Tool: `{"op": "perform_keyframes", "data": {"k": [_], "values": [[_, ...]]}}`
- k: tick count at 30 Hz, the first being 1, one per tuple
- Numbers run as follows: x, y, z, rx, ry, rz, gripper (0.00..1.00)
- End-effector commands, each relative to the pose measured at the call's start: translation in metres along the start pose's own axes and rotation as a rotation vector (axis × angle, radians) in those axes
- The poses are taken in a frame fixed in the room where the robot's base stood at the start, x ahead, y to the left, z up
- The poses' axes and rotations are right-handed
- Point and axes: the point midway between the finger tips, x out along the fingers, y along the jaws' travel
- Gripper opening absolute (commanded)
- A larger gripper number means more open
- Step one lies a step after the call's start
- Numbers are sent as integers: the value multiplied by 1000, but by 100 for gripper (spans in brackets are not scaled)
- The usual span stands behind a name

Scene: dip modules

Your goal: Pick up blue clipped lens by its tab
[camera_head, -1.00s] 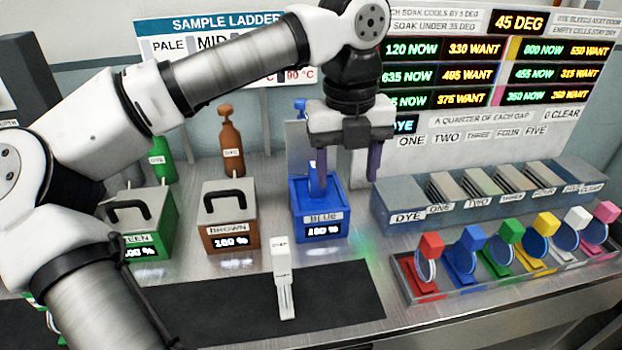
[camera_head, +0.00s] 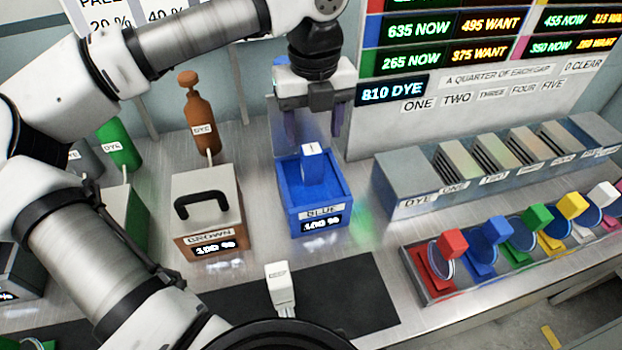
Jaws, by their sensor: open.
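A blue upright piece with a pale square top (camera_head: 313,150) stands inside the open blue bath (camera_head: 320,213); I cannot tell whether it is a lens clip's tab. Another blue-tabbed clip (camera_head: 497,230) with a round lens stands in the rack at the right, second from the left. My gripper (camera_head: 313,128) is open and empty, pointing down. In the picture it is just above the upright piece, with one finger to each side. The fingers appear apart from it, and their depth relative to it is hard to judge.
A brown lidded bath (camera_head: 208,230) stands left of the blue one. A white clip-like piece (camera_head: 280,286) is on the dark mat (camera_head: 365,300) in front. The lens rack (camera_head: 428,295) and a row of grey slots (camera_head: 405,190) are at right.

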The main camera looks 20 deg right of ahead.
Motion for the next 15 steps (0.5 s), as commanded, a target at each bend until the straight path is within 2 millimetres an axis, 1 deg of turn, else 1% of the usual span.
{"op": "perform_keyframes", "data": {"k": [3,11,15], "values": [[16,0,0,-1,1,-1,58],[34,2,-2,0,3,-2,58],[54,4,-5,0,4,-2,58]]}}
